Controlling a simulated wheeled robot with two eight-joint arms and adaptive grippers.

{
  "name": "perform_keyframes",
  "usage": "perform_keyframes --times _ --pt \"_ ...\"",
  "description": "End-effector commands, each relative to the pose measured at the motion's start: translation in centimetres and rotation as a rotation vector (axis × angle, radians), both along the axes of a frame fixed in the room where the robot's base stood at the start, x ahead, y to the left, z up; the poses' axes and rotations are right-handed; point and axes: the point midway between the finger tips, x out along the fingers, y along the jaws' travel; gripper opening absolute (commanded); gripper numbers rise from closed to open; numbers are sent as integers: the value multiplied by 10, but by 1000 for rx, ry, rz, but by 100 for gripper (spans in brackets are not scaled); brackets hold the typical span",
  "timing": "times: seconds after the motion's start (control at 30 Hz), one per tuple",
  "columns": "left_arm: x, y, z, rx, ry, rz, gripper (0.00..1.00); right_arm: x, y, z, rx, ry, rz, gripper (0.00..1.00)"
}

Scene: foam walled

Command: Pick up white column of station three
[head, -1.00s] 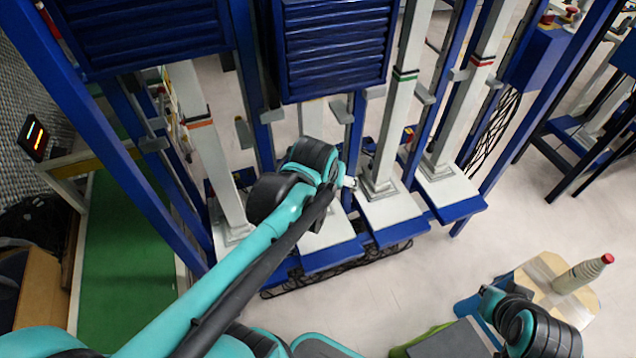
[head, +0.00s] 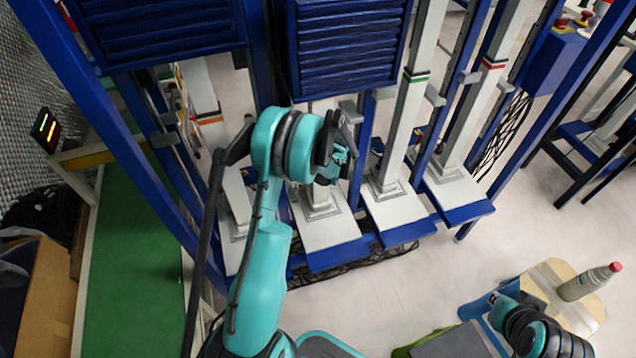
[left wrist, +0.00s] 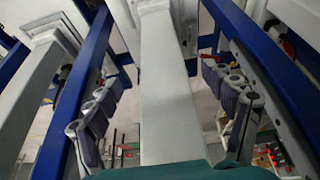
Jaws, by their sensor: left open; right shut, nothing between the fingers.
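Several white columns stand on white-topped blue bases in the blue frame. In the head view one has a green band (head: 403,120), one a red band (head: 477,100) and one an orange band (head: 205,105). Another column (head: 317,190) is mostly hidden behind my left arm and a louvred panel. I cannot read any station number. My left gripper (head: 345,154) is open in front of that hidden column, left of the green-banded one. My right gripper (head: 497,300) is shut and empty at lower right.
Blue louvred panels (head: 349,45) hang above my left gripper. Blue uprights (head: 459,85) stand between the columns. A grey bottle with a red cap (head: 590,282) stands on a wooden-topped stand (head: 560,305) beside my right gripper. Pale floor (head: 400,300) is clear in front of the bases.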

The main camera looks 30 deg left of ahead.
Motion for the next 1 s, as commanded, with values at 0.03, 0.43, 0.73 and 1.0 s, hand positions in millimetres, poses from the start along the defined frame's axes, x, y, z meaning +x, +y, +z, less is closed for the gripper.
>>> perform_keyframes --times 0.03,0.43,0.73,1.0 --pt "2 2 -8 0 0 0 83 0 0 -5 0 0 0 0" --pt "14 19 -53 0 0 -1 83 0 0 -31 0 0 0 0" --pt "15 21 -54 -1 -1 -3 83 0 0 -30 0 0 0 0" --pt "15 20 -56 -1 -1 -3 83 0 0 -32 0 0 0 0"
